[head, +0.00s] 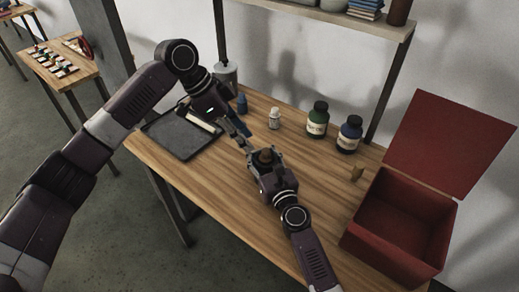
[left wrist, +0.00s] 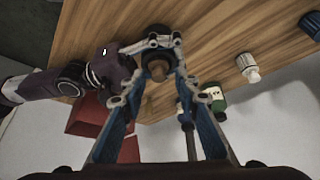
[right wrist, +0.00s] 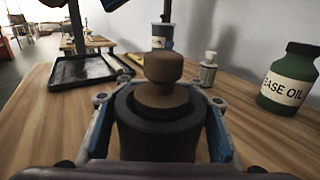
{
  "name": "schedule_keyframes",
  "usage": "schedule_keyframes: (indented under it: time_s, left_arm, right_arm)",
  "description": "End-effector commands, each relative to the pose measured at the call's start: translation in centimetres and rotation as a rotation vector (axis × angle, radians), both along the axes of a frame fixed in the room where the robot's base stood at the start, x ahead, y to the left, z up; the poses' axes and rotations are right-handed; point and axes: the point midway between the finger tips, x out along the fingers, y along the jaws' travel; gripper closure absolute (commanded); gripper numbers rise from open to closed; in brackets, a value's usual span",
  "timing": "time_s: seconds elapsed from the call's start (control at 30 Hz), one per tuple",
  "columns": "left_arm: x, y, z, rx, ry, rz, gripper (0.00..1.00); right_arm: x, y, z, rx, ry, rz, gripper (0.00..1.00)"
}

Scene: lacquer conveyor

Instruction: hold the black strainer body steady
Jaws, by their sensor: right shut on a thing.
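The black strainer body (right wrist: 158,132) stands upright in the right wrist view, with a brown knobbed piece (right wrist: 163,80) seated in its top. My right gripper (head: 264,165) is shut on it, one blue finger on each side. In the head view the brown top (head: 265,156) shows between the fingers; the table just below is hidden. My left gripper (head: 243,138) is just beyond the strainer body, pointing down toward it. In the left wrist view its two fingers look apart, with the brown top (left wrist: 158,70) visible between them; contact is not clear.
A dark tray (head: 178,141) lies at the table's left end. A blue bottle (head: 242,103), a white bottle (head: 274,118), a green jar (head: 317,119) and a dark blue jar (head: 349,134) stand along the back. A small tan piece (head: 356,173) sits near the open red box (head: 397,240).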

Motion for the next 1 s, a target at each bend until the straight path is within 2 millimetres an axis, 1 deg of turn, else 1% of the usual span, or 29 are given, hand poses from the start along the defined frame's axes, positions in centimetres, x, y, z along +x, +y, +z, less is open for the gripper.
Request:
schedule_keyframes:
  time_s: [0.2,0.37,0.43,0.57,0.7,0.8,0.9,1.0]
  left_arm:
    - [0.0,0.0,0.0,0.000,0.000,0.000,0.70]
    - [-0.2,-0.5,0.2,0.026,-0.029,-0.054,0.52]
    - [-0.6,-1.3,0.5,0.065,-0.072,-0.134,0.51]
    - [-1.5,-3.1,1.2,0.197,-0.198,-0.386,0.51]
    - [-2.6,-4.9,2.3,0.385,-0.348,-0.722,0.51]
    - [-3.1,-5.7,3.2,0.520,-0.432,-0.945,0.51]
    - [-3.5,-6.3,4.0,0.636,-0.490,-1.133,0.51]
    - [-3.7,-6.6,4.7,0.726,-0.525,-1.270,0.51]
  right_arm:
    - [0.0,0.0,0.0,0.000,0.000,0.000,1.00]
    - [0.0,0.0,0.0,0.000,0.000,0.000,1.00]
    - [0.0,0.0,0.0,0.000,0.000,0.000,1.00]
    - [0.0,0.0,0.0,0.000,0.000,0.000,1.00]
    - [0.0,0.0,0.0,0.000,0.000,0.000,1.00]
    - [0.0,0.0,0.0,0.000,0.000,0.000,1.00]
    - [0.0,0.0,0.0,0.000,0.000,0.000,1.00]
    - [0.0,0.0,0.0,0.000,0.000,0.000,1.00]
